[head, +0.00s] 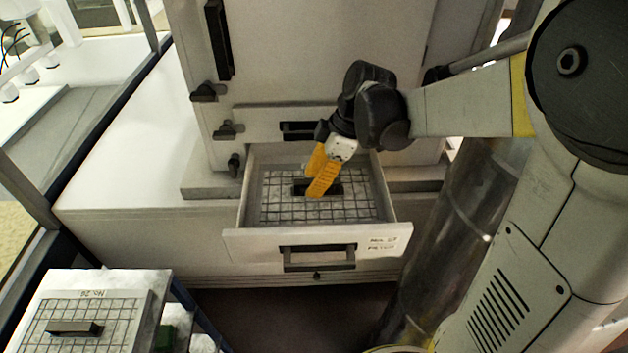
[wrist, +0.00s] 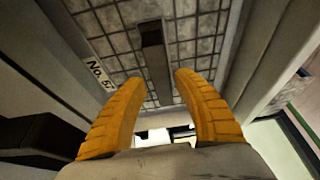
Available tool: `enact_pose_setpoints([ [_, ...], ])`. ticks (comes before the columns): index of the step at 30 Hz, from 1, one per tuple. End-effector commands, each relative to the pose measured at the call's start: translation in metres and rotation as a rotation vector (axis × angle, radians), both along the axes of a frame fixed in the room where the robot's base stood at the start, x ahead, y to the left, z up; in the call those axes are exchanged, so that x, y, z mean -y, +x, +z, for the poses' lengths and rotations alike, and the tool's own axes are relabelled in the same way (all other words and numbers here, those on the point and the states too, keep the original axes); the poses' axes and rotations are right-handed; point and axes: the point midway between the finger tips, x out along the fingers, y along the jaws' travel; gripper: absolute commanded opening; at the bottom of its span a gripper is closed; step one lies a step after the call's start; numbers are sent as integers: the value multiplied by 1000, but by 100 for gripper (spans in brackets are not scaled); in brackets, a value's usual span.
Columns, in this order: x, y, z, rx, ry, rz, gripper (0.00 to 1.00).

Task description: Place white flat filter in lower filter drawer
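The lower filter drawer (head: 232,243) is pulled out of the white cabinet. A pale flat filter (head: 278,207) with a grid face lies inside it; the filter also shows in the wrist view (wrist: 197,27). A dark bar handle (wrist: 153,55) stands on its face, and a label beside it appears to read No. 57. My gripper (head: 312,184) is over the drawer with its yellow fingers pointing down at the handle. In the wrist view the fingers (wrist: 160,80) are spread, with the handle's near end between the tips. Neither finger clearly touches it. My fingers partly hide the handle in the head view.
A second gridded filter (head: 112,316), marked No. 26, with a dark handle (head: 74,328), lies on a stand at the lower left. A closed drawer (head: 262,122) sits above the open one. A metal cylinder (head: 455,235) stands right of the drawer. The cabinet's left ledge (head: 125,190) is clear.

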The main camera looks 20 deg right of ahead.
Motion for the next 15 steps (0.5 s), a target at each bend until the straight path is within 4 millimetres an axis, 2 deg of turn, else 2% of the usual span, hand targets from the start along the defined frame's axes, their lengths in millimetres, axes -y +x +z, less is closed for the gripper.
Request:
enact_pose_setpoints([
  [8,3,-1,10,1,0,-1,35],
  [15,22,-7,56,-1,0,-3,35],
])
